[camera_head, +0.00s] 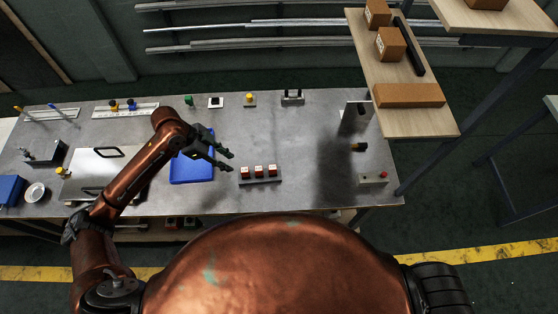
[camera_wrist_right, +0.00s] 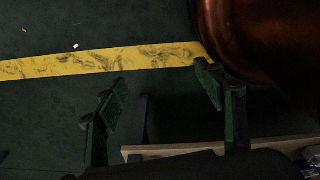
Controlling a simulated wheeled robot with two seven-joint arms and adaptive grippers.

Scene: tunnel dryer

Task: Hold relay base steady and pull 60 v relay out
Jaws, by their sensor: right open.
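A grey relay base (camera_head: 262,182) stands near the front edge of the metal bench in the head view.
The bench (camera_head: 290,137) is bare behind the relay base. A wooden shelf (camera_head: 390,66) with brown boxes is beyond. A silver panel (camera_head: 105,165) lies on the left.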

